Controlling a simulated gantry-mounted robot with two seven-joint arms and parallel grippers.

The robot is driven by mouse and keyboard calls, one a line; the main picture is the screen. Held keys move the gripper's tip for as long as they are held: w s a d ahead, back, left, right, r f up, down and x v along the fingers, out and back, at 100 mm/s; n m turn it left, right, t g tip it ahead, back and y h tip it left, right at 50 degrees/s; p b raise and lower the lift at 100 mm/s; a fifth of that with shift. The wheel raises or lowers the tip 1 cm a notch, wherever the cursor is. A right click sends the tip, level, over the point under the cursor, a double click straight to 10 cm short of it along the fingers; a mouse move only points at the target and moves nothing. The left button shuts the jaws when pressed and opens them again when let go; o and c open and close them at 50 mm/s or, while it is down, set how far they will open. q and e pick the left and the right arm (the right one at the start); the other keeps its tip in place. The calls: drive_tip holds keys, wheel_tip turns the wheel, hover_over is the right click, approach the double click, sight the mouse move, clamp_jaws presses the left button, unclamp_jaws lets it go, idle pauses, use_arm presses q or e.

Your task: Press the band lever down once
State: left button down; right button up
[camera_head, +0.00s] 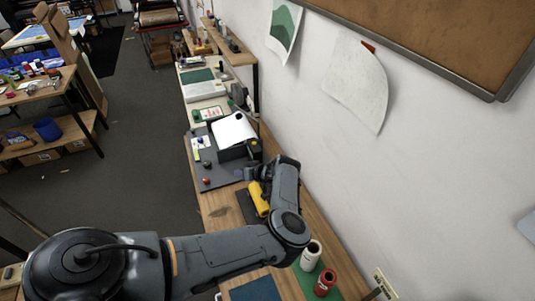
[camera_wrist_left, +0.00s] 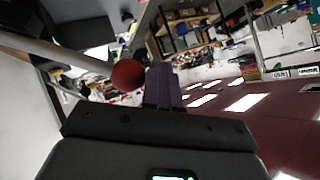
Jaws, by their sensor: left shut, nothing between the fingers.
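The machine (camera_head: 232,152) is a dark box with a white sheet (camera_head: 232,130) on top, standing on a dark mat on the bench. In the left wrist view, a lever, a pale rod (camera_wrist_left: 60,54) ending in a red ball knob (camera_wrist_left: 127,75), comes in from the left. My left gripper (camera_head: 240,174) is at the near side of the machine; in the wrist view its purple fingers (camera_wrist_left: 163,84) are shut and empty, just right of the knob in the picture. I cannot tell whether they touch it. In the head view I cannot make out the lever clearly. My right gripper is not in view.
A yellow object (camera_head: 259,198) lies beside my forearm. A white roll (camera_head: 311,255) and a red roll (camera_head: 325,282) stand on a green mat at the near end. The wall closes off the right side.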

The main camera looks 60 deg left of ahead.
use_arm(q)
drive_tip(key=shift+s+a+f, duration=0.1)
drive_tip(key=shift+s+f, duration=0.3)
drive_tip(key=shift+s, duration=0.3)
idle(0.6)
drive_tip(key=shift+s+f, duration=0.15)
drive_tip(key=shift+s, duration=0.1)
drive_tip(key=shift+s+f+p, duration=0.25)
drive_tip(key=shift+s+p, duration=0.05)
drive_tip(key=shift+s, duration=0.1)
idle(0.9)
idle(0.5)
